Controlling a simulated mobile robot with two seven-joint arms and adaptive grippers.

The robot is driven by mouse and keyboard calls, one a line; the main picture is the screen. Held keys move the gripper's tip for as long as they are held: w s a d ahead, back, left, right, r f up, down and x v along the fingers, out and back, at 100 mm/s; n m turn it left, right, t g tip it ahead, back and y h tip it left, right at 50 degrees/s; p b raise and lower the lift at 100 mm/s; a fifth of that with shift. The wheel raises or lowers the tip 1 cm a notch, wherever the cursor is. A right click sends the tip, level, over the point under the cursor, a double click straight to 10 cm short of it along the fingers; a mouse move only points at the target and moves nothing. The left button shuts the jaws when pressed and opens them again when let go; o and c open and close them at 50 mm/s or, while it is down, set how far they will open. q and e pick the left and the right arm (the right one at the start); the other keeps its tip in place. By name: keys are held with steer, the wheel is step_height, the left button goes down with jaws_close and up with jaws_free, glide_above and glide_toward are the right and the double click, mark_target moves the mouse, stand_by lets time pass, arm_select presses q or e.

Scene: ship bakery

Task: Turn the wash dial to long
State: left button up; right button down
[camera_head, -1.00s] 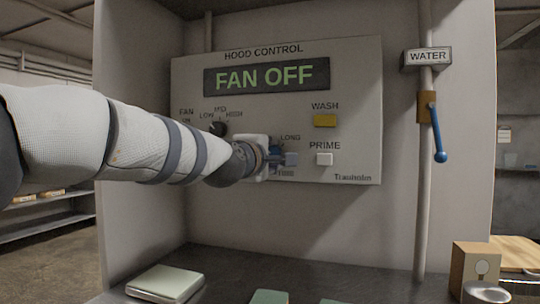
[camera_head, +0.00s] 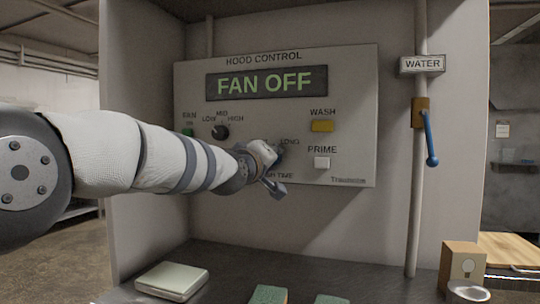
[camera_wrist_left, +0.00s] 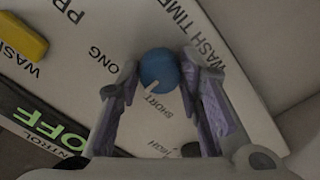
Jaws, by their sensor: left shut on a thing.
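The wash dial is a blue round knob (camera_wrist_left: 158,66) with a white pointer line, seen in the left wrist view. Its line points down and slightly left, close to the word SHORT; the LONG label lies left of the knob. My left gripper (camera_wrist_left: 157,73) has its two fingers on either side of the dial and is shut on it. In the head view, my left gripper (camera_head: 276,164) is tilted at the hood control panel (camera_head: 354,110) and hides most of the dial, with a little blue showing. My right gripper is not in view.
A black fan dial (camera_head: 220,132) sits left of my gripper. The yellow wash button (camera_head: 321,126) and white prime button (camera_head: 322,163) are to the right. A blue water lever (camera_head: 432,140) hangs on a pipe. A pale box (camera_head: 172,280) lies on the counter below.

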arm_select(q)
steer(key=m+p, duration=0.1)
steer(key=m, duration=0.8)
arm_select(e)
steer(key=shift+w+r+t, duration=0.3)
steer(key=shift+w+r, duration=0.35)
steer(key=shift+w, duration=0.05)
arm_select(q)
steer(key=shift+m, duration=0.4)
steer(key=o, duration=1.2)
steer(key=shift+s, duration=0.1)
steer(key=v, duration=1.1)
steer(key=shift+s+a, duration=0.15)
steer(key=shift+s, duration=0.2)
